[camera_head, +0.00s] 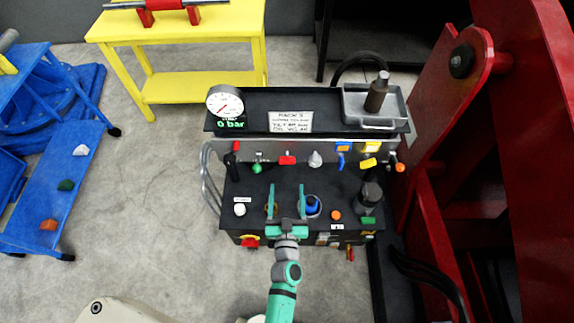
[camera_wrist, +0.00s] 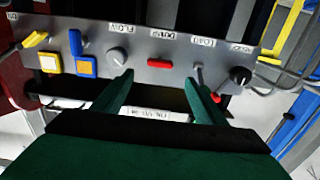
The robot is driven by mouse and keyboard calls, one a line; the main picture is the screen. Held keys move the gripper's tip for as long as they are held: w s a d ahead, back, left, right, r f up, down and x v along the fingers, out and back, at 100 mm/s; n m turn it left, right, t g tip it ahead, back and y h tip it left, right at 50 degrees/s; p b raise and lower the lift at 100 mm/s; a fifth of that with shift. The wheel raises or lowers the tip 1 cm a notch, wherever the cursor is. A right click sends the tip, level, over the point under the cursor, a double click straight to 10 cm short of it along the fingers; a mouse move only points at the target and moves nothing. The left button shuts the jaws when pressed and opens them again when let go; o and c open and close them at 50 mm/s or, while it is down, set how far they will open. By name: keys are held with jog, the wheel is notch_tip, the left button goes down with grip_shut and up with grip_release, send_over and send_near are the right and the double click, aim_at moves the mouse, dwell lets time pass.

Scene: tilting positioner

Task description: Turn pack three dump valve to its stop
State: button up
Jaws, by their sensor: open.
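A dark pack with a grey front panel (camera_head: 275,148) stands at the centre of the head view. Its sign (camera_head: 290,122) seems to read "PACK 3". A red handle (camera_head: 287,160) sits mid-panel; in the wrist view the red handle (camera_wrist: 160,63) lies crosswise beside a label that seems to read "DUMP". My gripper (camera_head: 287,190) is open and empty, in front of the panel and lined up with the red handle. In the wrist view the fingertips (camera_wrist: 160,78) stand on either side of the handle's line, apparently short of it. Contact cannot be told.
A grey knob (camera_head: 315,158) and a blue lever (camera_head: 341,160) flank the handle on one side, a green knob (camera_head: 257,168) on the other. The gauge (camera_head: 224,104) shows 0 bar. A blue-capped part (camera_head: 312,205) stands close to my right finger. Red machinery (camera_head: 450,120) rises at right.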

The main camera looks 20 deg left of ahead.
aim_at(287, 160)
jog(key=x, duration=1)
jog(key=shift+w, duration=0.3)
jog(key=shift+a, duration=0.1)
jog(key=c, duration=1.1)
